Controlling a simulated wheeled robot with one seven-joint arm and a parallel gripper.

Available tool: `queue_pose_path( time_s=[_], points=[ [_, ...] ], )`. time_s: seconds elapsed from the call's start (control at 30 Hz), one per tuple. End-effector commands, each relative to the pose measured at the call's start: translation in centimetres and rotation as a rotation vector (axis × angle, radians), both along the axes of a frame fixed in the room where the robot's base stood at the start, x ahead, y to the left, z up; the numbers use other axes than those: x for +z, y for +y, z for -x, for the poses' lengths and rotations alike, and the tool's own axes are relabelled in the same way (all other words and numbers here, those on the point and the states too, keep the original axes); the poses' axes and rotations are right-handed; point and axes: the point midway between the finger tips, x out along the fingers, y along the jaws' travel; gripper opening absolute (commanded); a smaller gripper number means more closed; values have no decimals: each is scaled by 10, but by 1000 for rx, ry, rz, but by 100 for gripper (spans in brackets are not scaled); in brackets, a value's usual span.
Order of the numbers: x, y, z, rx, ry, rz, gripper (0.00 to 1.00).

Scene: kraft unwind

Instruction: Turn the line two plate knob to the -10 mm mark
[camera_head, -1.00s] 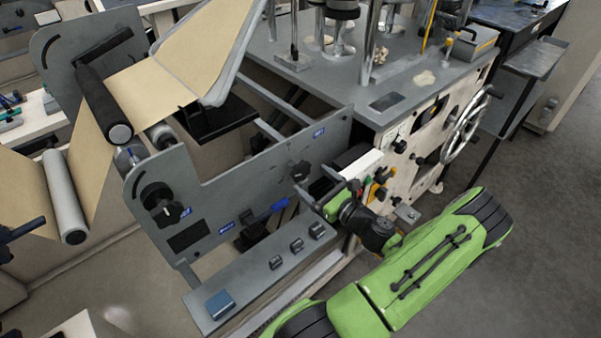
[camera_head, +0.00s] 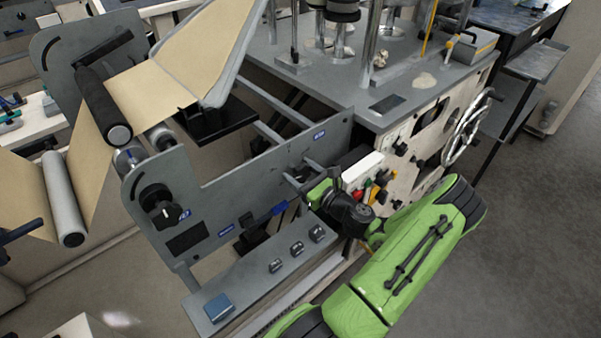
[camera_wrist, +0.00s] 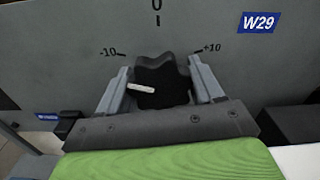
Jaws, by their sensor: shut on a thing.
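A black lobed knob (camera_wrist: 165,72) sits on the grey plate (camera_wrist: 60,60) in the wrist view. Its white pointer (camera_wrist: 140,88) aims left, and its tip lies below the -10 mark (camera_wrist: 108,52) in the picture. The 0 mark (camera_wrist: 156,6) is above the knob and the +10 mark (camera_wrist: 212,48) is to the right. My gripper (camera_wrist: 161,84) has one finger on each side of the knob and is shut on it. In the head view my gripper (camera_head: 299,185) is at the plate's right part and hides the knob.
A blue W29 label (camera_wrist: 258,22) is right of the scale. Another black knob (camera_head: 160,205) is on the plate's left end. Below is a ledge with several small switches (camera_head: 297,248). Coloured controls (camera_head: 370,190) and a white box (camera_head: 362,170) are close right of my gripper.

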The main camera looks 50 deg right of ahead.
Motion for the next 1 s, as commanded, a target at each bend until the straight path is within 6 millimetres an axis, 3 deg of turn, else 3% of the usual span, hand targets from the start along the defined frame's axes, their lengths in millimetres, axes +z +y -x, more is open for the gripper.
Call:
queue_pose_path(
  time_s=[0.37,0.4,0.53,0.83,1.0],
  points=[
    [0,0,0,1,10,46,35],
    [0,0,0,0,10,46,72],
    [0,0,0,0,10,45,90],
    [0,1,4,0,11,45,90],
    [1,7,36,-5,12,41,90]
  ],
)
